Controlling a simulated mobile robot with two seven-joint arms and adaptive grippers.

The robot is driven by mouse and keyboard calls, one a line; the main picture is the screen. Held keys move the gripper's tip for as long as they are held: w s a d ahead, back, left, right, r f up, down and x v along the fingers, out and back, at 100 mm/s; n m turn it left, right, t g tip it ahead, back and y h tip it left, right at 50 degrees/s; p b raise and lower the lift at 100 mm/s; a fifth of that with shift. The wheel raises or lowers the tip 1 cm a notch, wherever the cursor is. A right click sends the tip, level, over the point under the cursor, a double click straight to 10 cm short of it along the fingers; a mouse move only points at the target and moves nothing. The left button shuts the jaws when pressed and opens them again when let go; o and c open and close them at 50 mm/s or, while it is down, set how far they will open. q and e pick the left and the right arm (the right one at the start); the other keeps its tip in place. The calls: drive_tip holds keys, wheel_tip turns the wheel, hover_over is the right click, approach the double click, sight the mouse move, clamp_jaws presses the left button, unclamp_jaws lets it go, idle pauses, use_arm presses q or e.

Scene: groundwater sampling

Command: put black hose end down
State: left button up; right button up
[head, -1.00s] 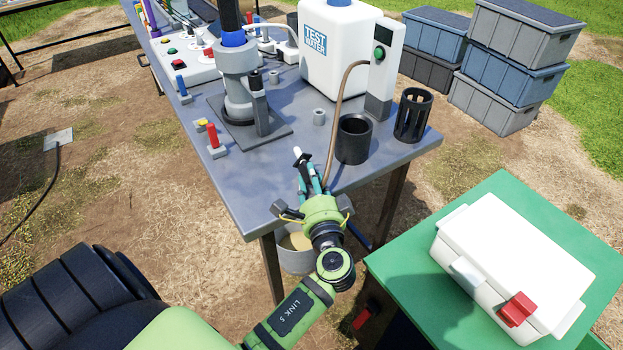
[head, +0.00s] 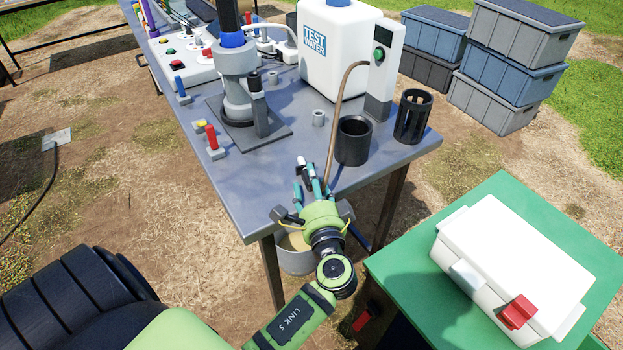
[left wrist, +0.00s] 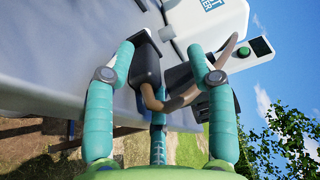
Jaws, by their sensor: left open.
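A thin brown hose (head: 333,125) rises from the table near the fingers and curves over to the white-and-grey device (head: 382,70). In the left wrist view, the brown hose (left wrist: 182,103) curves past the spread fingers of the open gripper (left wrist: 180,75); it does not look gripped. My right gripper is not in view.
On the grey table (head: 255,185) stand a black cup (head: 353,140), a slotted black holder (head: 412,116), a white water tank (head: 335,50) and a grey pump stand (head: 240,90). A bucket (head: 295,260) is below the edge. A white cooler (head: 512,265) sits on a green table.

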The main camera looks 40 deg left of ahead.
use_arm(q)
drive_tip(key=b+v, duration=0.2)
drive_tip(key=v, duration=0.8)
drive_tip(key=shift+s+d, duration=0.2)
drive_tip(key=shift+d, duration=0.15)
